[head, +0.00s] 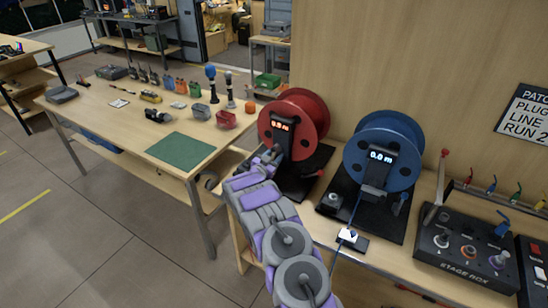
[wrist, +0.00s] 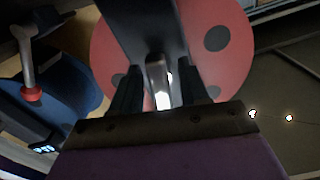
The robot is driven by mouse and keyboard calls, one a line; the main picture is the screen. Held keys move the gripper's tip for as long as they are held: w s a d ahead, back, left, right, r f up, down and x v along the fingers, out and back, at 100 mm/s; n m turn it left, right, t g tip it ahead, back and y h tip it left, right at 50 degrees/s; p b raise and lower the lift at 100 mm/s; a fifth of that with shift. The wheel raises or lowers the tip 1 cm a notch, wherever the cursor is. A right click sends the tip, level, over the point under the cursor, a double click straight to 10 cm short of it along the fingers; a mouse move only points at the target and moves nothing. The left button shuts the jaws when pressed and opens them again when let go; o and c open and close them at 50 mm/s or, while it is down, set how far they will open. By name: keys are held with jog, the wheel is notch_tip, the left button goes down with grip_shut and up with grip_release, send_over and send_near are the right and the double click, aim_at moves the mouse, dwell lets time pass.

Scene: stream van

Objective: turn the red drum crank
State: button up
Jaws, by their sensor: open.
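The red drum (head: 318,106) stands on a black base on the bench, with a lit orange display on its dark post. My gripper (head: 273,152) is at the drum's near left side, in front of the post. In the wrist view the red disc with dark round holes (wrist: 222,75) is beyond my open gripper (wrist: 160,95). A pale metal bar (wrist: 156,74) shows between the fingers; I cannot tell whether it is the crank or whether a finger touches it. A dark upright part hides the disc's middle. A grey lever with a red knob (wrist: 31,94) is at left.
The blue drum (head: 409,128) stands just right of the red one, its display reading 0.0 m. A stage box (head: 460,262) with knobs is farther right. A table (head: 100,118) with tools and a green mat (head: 180,151) is at left. Open floor lies in front of it.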

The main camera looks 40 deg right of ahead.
jog(key=shift+c, duration=0.3)
grip_shut()
jog(key=shift+m, duration=0.3)
jog(key=shift+a+r+m+p, duration=0.1)
jog(key=shift+m+p, duration=0.55)
jog(key=shift+m, duration=1.45)
jog(key=shift+s+f+m, duration=0.1)
jog(key=shift+f+m, duration=0.05)
jog(key=shift+m, duration=0.7)
jog(key=shift+s+f+m, duration=0.1)
jog(key=shift+f+m, duration=0.05)
jog(key=shift+m, duration=0.7)
